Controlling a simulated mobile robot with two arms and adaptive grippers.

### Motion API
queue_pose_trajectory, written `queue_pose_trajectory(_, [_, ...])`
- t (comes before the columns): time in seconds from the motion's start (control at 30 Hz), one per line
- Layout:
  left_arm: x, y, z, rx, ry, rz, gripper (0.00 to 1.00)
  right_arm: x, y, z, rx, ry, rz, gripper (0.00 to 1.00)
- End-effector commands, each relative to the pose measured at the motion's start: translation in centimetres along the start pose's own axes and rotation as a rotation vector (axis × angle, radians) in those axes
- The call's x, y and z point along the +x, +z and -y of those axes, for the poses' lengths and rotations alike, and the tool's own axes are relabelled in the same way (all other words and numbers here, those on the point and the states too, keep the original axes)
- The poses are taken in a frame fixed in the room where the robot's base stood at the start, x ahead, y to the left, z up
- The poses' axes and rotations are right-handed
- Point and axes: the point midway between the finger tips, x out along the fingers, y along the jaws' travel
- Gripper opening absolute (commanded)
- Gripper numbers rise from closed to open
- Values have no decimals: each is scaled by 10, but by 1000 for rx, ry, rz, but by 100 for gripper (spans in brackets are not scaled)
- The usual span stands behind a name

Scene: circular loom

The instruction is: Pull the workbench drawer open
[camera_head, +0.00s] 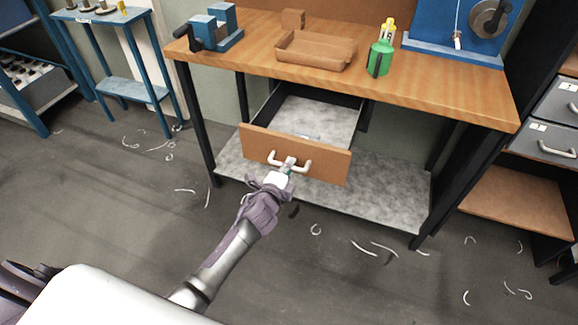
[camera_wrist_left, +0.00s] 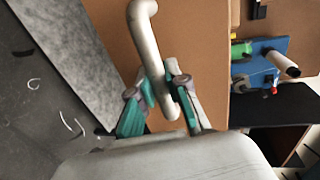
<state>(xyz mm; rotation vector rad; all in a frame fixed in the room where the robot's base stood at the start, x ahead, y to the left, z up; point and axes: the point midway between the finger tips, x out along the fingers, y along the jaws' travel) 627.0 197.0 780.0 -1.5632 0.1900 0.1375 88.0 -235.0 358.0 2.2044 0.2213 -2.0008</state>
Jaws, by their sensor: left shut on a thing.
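The workbench drawer (camera_head: 330,162) hangs under the wooden bench top and stands open, pulled out toward me. Its inside shows a grey bottom and looks mostly empty, with a small pale item near the front. Its wooden front carries a pale bar handle (camera_head: 303,167). In the left wrist view the green-padded fingers (camera_wrist_left: 160,92) close around the handle bar (camera_wrist_left: 146,40), with the drawer front behind. My right gripper is in neither view.
The workbench (camera_head: 400,85) holds a blue vise (camera_head: 215,28), a wooden tray (camera_head: 315,52), a green cup (camera_head: 380,58) and a blue machine (camera_head: 455,30). A lower shelf (camera_head: 385,200) lies under the drawer. Grey drawers (camera_head: 545,140) stand at right. Pale shavings litter the open floor.

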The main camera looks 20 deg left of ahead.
Motion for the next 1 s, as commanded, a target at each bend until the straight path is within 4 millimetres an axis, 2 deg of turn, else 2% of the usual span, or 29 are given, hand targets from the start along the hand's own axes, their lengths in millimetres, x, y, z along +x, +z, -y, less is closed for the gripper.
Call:
queue_pose_trajectory(0.03, [0,0,0,0,1,1,16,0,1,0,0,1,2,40])
queue_pose_trajectory(0.2, [0,0,0,0,0,0,41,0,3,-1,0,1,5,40])
queue_pose_trajectory(0.57, [-5,0,-1,1,1,0,41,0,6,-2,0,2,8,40])
queue_pose_trajectory(0.67, [-18,0,-2,1,1,-1,41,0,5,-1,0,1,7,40])
queue_pose_trajectory(1.0, [-89,0,-1,0,2,-1,41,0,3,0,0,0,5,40])
